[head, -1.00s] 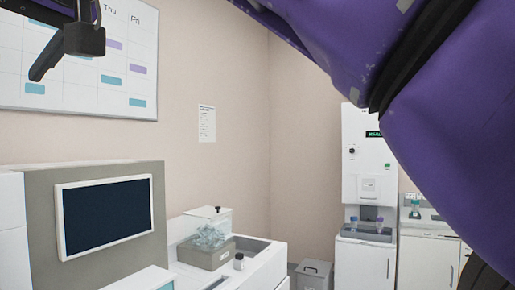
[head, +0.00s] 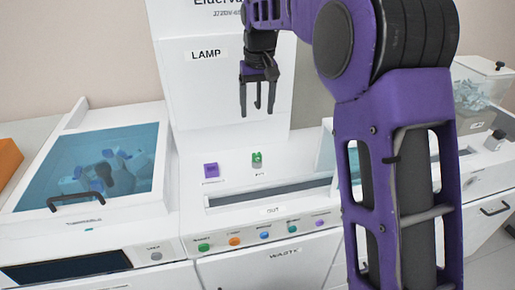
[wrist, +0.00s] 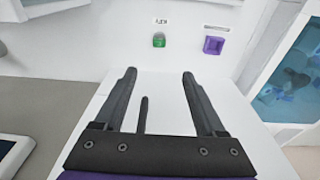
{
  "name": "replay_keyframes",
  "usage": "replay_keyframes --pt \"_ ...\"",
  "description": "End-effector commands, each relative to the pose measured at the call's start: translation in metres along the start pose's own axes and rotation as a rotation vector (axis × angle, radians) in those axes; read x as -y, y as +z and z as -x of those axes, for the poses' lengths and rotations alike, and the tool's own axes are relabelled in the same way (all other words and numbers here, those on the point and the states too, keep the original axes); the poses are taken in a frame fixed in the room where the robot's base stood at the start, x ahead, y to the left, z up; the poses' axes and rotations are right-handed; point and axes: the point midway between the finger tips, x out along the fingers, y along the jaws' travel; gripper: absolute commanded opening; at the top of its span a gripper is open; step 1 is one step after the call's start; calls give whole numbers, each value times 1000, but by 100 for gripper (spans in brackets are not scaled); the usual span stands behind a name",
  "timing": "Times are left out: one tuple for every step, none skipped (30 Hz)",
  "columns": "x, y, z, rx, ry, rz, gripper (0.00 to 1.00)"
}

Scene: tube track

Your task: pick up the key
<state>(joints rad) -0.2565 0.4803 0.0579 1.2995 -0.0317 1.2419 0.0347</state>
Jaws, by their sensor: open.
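A small green object (head: 257,160), which looks like the key, stands on the white top of the machine beside a small label too blurred to read. It also shows in the wrist view (wrist: 159,41), beyond my fingertips and roughly centred between them. My gripper (head: 257,107) is open and empty, pointing down above the machine, apart from the green object. In the wrist view both fingers of my gripper (wrist: 158,76) are spread with nothing between them. A purple square block (head: 211,170) sits to the left of the green object; in the wrist view it is to the right (wrist: 213,45).
A long slot (head: 265,193) and a row of coloured buttons (head: 264,236) lie in front of the green object. A white panel marked LAMP (head: 215,85) rises behind. My arm hides part of the right side.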

Motion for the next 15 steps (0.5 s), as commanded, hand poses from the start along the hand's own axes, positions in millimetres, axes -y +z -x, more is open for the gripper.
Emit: replay_keyframes --pt "0 0 -2 1 0 0 72" --pt "0 0 -4 2 0 0 72" --pt "0 0 -8 3 0 0 72" --pt "0 0 -13 3 0 0 72" --pt "0 1 -18 3 0 0 72" --pt "0 1 -26 4 0 0 72" --pt "0 1 -32 4 0 0 72" --pt "0 1 -39 6 0 0 72" --pt "0 1 -48 4 0 0 72" --pt "0 1 -55 5 0 0 72" --pt "0 1 -61 5 0 0 72" --pt "0 1 -70 5 0 0 72" --pt "0 1 -77 4 0 0 72" --pt "0 1 -83 4 0 0 72" --pt "0 1 -91 4 0 0 72"
